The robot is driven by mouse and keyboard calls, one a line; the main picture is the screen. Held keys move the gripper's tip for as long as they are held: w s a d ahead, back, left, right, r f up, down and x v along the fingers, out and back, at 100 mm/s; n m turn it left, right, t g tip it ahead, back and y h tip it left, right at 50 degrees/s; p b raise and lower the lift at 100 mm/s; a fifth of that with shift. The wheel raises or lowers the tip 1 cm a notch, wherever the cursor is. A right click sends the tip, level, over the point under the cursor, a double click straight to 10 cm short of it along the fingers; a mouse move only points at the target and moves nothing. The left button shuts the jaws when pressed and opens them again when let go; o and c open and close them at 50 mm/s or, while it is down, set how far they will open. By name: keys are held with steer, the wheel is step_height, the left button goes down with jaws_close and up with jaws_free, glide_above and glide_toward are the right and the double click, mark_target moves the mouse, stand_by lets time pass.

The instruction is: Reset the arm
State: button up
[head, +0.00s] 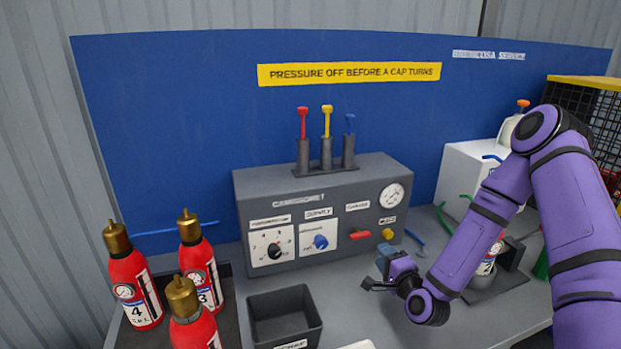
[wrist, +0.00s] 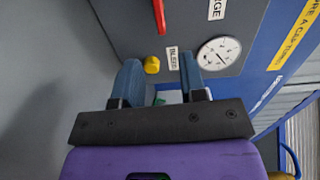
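My gripper (head: 378,272) is at the end of my purple arm, low in front of the right part of the grey control box (head: 330,215). In the wrist view its two blue fingers (wrist: 160,76) stand apart with nothing clearly held between them. The yellow knob (wrist: 152,65) and the pressure gauge (wrist: 219,54) lie beyond the fingertips. In the head view the arm reaches in from the right, bent at the elbow, and covers part of the bench's right side.
Numbered red extinguishers (head: 136,287) with brass caps stand at the left. An empty dark bin (head: 284,318) sits at front centre. The box carries a red lever (head: 360,235) and upright coloured tools (head: 327,125). A white box (head: 470,170) and black cage (head: 590,115) stand at right.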

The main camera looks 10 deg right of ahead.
steer(key=s+d+r+n+g+h, duration=0.1)
steer(key=s+r+n+g+h, duration=0.2)
steer(key=r+n, duration=0.5)
steer(key=s+d+r+n+g, duration=0.2)
steer(key=r+n+g, duration=0.25)
steer(key=r, duration=0.85)
steer(key=s+r+n+g, duration=0.1)
steer(key=s+r+g, duration=0.1)
steer(key=s+r, duration=0.5)
steer(key=s+r+n+g, duration=0.2)
steer(key=s+r, duration=0.5)
steer(key=s, duration=1.2)
steer(key=shift+s+g+h, duration=0.3)
steer(key=shift+g+h, duration=0.05)
steer(key=shift+h, duration=0.05)
